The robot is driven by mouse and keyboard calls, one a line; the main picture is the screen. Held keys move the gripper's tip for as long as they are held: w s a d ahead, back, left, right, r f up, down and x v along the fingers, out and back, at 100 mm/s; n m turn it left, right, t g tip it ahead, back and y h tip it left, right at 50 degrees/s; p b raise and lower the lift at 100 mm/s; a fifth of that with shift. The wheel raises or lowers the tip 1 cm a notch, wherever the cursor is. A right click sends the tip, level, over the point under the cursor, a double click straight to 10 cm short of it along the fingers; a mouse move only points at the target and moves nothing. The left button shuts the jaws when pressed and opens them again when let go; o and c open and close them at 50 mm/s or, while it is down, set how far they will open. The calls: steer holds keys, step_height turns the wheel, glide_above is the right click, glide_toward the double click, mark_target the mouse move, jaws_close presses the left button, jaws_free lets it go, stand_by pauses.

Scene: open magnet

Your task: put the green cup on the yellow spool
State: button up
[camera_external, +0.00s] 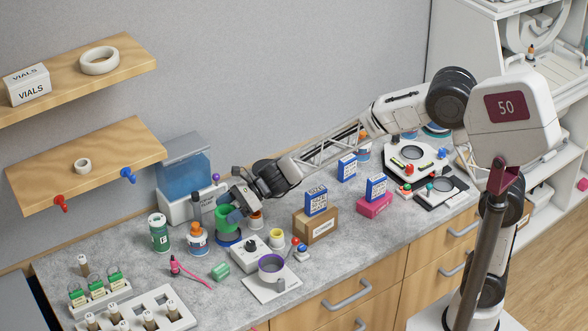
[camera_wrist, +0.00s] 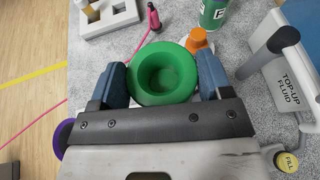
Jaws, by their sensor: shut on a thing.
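The green cup (camera_external: 226,219) is upright on the left half of the counter, directly above a blue round spool-like thing (camera_external: 229,240); I cannot tell whether they touch. My gripper (camera_external: 231,206) is shut on the cup. In the wrist view the cup (camera_wrist: 165,73) shows its round open mouth, with a blue finger of my gripper (camera_wrist: 162,80) on each side. A small yellow spool (camera_external: 277,238) with a pale top stands on the counter to the right of the cup, behind the purple-rimmed cup. I cannot make out the yellow spool in the wrist view.
An orange-capped bottle (camera_external: 198,240) and a green bottle (camera_external: 159,233) stand left. A water tank (camera_external: 184,178) is behind. A cardboard box (camera_external: 316,226) stands right.

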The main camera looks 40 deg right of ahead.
steer(key=w+d+r+m+t, duration=0.1)
steer(key=w+d, duration=0.1)
steer(key=d, duration=1.4)
steer(key=w+d+m+t+h, duration=0.1)
steer(key=w+d+t, duration=0.1)
steer(key=d, duration=1.5)
steer(key=shift+w+d+r+m, duration=0.3)
steer(key=shift+w+r+m, duration=0.1)
steer(key=shift+w, duration=0.25)
steer(key=shift+w, duration=0.1)
steer(key=w+a, duration=0.2)
steer(key=w, duration=0.5)
steer(key=w+a+f, duration=0.1)
steer(key=w+a, duration=0.2)
steer(key=w, duration=0.5)
steer(key=shift+a+f, duration=0.15)
steer(key=shift+f, duration=0.1)
steer(key=shift+f, duration=1.75)
steer(key=shift+f, duration=0.1)
steer(key=o, duration=1)
steer(key=shift+o, duration=0.2)
